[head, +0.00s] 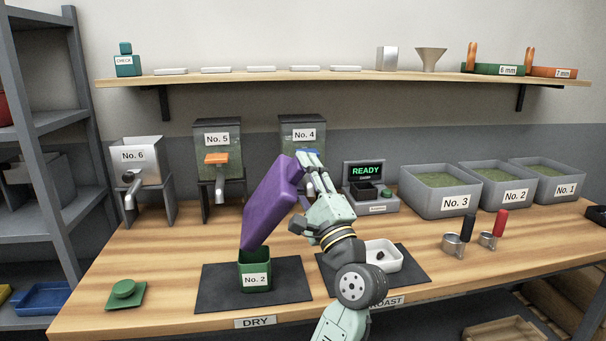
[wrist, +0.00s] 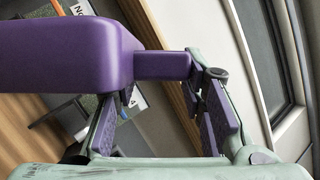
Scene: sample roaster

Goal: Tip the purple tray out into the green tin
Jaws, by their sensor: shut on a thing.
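The purple tray (head: 272,205) is held up and steeply tilted in the head view, its lower end just over the green tin. Its contents cannot be seen. My gripper (head: 308,160) is shut on the tray's handle at the upper end. In the wrist view the purple tray (wrist: 70,55) fills the upper left and its handle (wrist: 162,66) runs between my gripper's fingers (wrist: 165,105). The green tin (head: 255,272), labelled No. 2, stands upright on the dark DRY mat (head: 215,285). The inside of the tin is hidden.
A green lid (head: 124,291) lies left of the DRY mat. A white dish (head: 383,256) with something dark in it sits on the ROAST mat (head: 412,276), partly behind my arm. Hoppers (head: 136,175) and grey bins (head: 440,190) line the back. Two scoops (head: 455,243) lie right.

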